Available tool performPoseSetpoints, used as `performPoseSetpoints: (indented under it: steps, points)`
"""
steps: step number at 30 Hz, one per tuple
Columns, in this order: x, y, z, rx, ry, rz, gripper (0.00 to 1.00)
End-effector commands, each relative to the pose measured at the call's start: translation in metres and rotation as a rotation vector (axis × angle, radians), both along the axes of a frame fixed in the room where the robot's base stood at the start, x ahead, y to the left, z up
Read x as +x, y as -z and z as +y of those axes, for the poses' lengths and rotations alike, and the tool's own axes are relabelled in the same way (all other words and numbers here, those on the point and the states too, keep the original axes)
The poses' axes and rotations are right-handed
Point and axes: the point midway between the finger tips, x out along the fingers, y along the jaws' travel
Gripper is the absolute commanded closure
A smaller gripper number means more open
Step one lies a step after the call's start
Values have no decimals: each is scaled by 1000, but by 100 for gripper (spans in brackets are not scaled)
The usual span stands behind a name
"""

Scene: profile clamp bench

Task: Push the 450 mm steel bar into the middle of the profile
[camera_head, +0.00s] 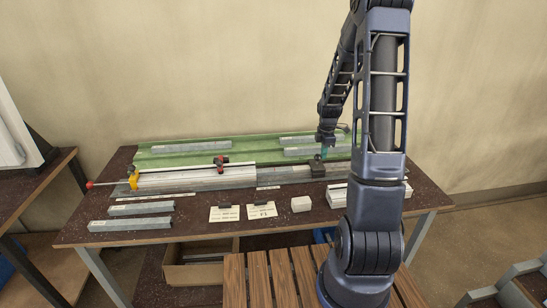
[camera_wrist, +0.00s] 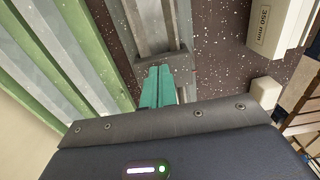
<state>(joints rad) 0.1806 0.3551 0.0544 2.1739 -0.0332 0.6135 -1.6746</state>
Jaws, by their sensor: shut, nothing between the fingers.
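The long profile (camera_head: 195,181) lies along the middle of the bench, pale on its left half and greyer to the right. My gripper (camera_head: 322,153) is over its right part; its teal fingers are closed together and empty in the wrist view (camera_wrist: 162,72). The fingertips are at a dark grey block (camera_wrist: 178,60) across the grey channel (camera_wrist: 153,25); I cannot tell whether they touch it. This dark block (camera_head: 318,168) also shows in the head view. No readable mark singles out the 450 mm bar, and I cannot tell whether it is in the channel.
Grey bars lie on a green rack (camera_head: 240,158) behind and at the bench's front left (camera_head: 130,224). A red and black clamp (camera_head: 221,164) and a yellow stop (camera_head: 133,182) sit along the profile. Cards (camera_head: 262,210), a white block (camera_head: 301,204) and a box marked 350 mm (camera_wrist: 275,22) stand in front.

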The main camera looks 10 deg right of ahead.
Motion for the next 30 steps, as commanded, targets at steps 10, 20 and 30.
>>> performPoseSetpoints:
  steps: [10,20,30]
  points:
    - [0,0,22,1,0,0,100]
    - [0,0,42,1,-1,1,100]
    - [0,0,62,1,-2,1,100]
